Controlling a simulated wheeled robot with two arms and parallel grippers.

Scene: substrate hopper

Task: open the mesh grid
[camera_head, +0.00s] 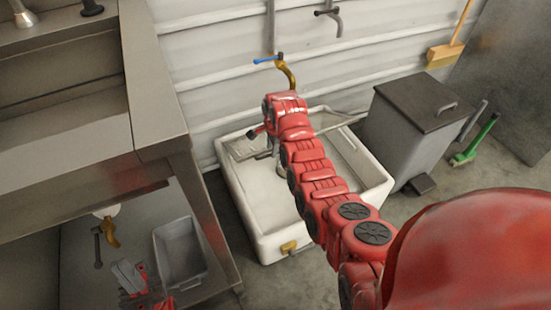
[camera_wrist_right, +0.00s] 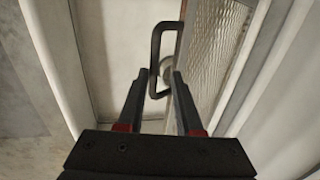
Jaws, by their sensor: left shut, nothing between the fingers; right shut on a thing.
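The mesh grid (camera_wrist_right: 215,55) shows as a pale textured panel in a frame in the right wrist view, to the right of my right gripper (camera_wrist_right: 158,80). A dark bent handle (camera_wrist_right: 156,45) runs along its left side, and my right gripper is shut on it. In the head view the grid (camera_head: 340,122) looks tilted up in the white floor sink (camera_head: 262,215), and my right arm hides much of it. My left gripper (camera_head: 127,275) is shut and empty at the lower left, beside the steel table.
A brass tap (camera_head: 288,75) with a blue lever sits above the sink. A grey pedal bin (camera_head: 405,130) stands to the right. A steel table (camera_head: 150,100) is at left, with a grey tub (camera_head: 180,255) below. A green brush (camera_head: 475,145) and broom (camera_head: 447,50) are at right.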

